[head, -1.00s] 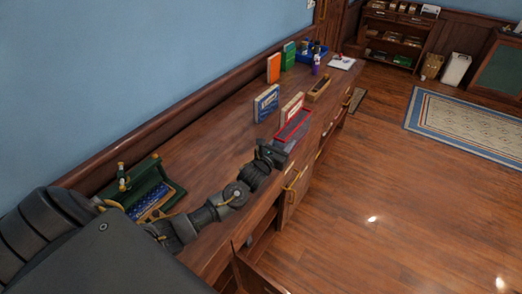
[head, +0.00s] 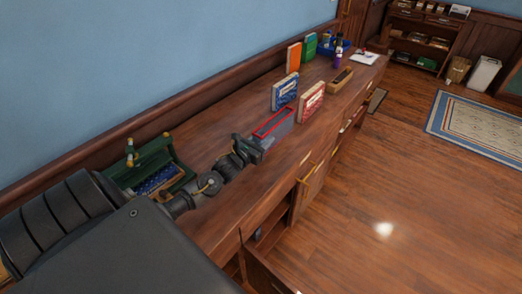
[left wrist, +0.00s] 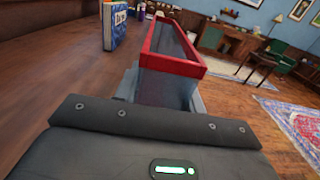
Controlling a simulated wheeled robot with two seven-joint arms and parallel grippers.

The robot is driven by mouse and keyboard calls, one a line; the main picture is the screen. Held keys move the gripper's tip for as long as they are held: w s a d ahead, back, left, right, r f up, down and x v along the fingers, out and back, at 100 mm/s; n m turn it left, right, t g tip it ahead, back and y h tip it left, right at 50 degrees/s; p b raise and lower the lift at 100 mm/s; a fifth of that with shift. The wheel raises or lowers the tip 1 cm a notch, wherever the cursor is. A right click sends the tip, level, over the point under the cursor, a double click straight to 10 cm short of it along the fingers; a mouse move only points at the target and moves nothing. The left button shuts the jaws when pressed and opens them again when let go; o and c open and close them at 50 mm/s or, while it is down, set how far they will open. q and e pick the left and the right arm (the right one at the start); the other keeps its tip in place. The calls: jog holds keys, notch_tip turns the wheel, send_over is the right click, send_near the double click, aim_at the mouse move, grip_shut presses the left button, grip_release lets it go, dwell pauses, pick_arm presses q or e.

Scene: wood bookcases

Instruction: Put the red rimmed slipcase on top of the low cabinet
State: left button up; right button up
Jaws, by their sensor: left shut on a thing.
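The red rimmed slipcase (head: 277,128) is a grey, open-topped box with a red rim; in the left wrist view (left wrist: 168,88) it stands upright straight ahead. My left gripper (head: 252,147) is shut on its near end. The slipcase is over the wooden top of the long low cabinet (head: 215,135), beside the books; I cannot tell if its base touches the top. The gripper hides part of its near end. My right gripper is not in view.
A red book (head: 311,102) and a blue book (head: 285,92) stand just beyond the slipcase. A wooden tray (head: 340,81), orange book (head: 293,57) and blue bin (head: 329,49) are farther back. A cabinet door (head: 265,274) hangs open below.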

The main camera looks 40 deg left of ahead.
pick_arm(q)
jog(key=shift+a, duration=0.1)
jog(key=shift+s+a+f, duration=0.1)
jog(key=shift+f, duration=0.25)
jog(key=f+b, duration=0.3)
jog(key=shift+s+a+f, duration=0.1)
jog(key=shift+a+f, duration=0.15)
jog(key=shift+r, duration=0.1)
jog(key=shift+f+b, duration=0.2)
jog(key=shift+b, duration=0.1)
jog(key=o, duration=1.1)
jog(key=shift+c, duration=0.2)
